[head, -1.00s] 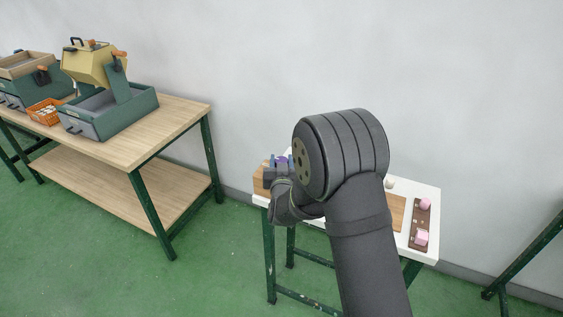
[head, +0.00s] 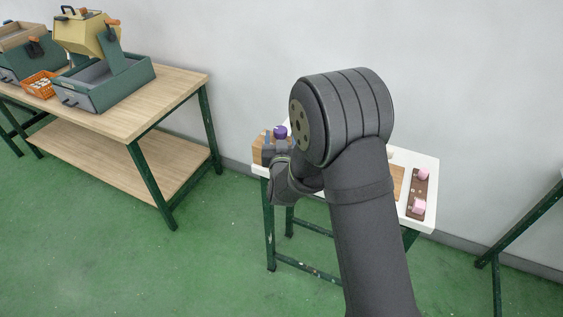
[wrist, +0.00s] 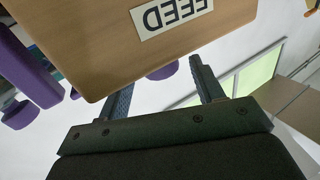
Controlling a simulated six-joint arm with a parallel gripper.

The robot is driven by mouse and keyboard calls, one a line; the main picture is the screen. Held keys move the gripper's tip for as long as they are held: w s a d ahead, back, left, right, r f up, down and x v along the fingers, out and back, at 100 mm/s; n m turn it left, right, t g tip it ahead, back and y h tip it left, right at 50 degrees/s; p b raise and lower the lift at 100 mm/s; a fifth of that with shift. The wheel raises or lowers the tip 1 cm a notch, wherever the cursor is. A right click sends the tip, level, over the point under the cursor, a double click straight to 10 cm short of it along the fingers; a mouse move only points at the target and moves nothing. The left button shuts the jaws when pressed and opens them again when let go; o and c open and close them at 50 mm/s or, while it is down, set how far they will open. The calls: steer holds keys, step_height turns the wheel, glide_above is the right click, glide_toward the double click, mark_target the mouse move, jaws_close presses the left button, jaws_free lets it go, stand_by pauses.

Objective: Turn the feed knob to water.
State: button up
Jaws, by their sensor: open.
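A wooden feed box (head: 258,150) stands at the left end of the small white table. In the wrist view its wooden panel (wrist: 95,50) carries a white FEED label (wrist: 172,14), upside down in the picture. A purple round part (head: 280,131), possibly the knob, shows just beyond my gripper (head: 277,149). In the wrist view a purple part (wrist: 163,72) shows below the panel edge, between my fingers; the panel hides most of it. My gripper (wrist: 163,78) is open, with its fingers apart and near that edge. I cannot tell whether they touch anything, nor the knob's setting.
My arm covers the middle of the white table (head: 425,160). A dark board (head: 420,188) with pink blocks (head: 419,206) lies at its right end. A wooden bench (head: 140,112) at left bears green-grey machines (head: 110,85) and an orange basket (head: 40,86). More purple parts (wrist: 25,60) show at left in the wrist view.

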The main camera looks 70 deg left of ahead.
mark_target(281, 135)
steer(key=v, duration=1.4)
steer(key=x, duration=1.7)
steer(key=shift+w+a, duration=0.1)
steer(key=shift+a, duration=0.15)
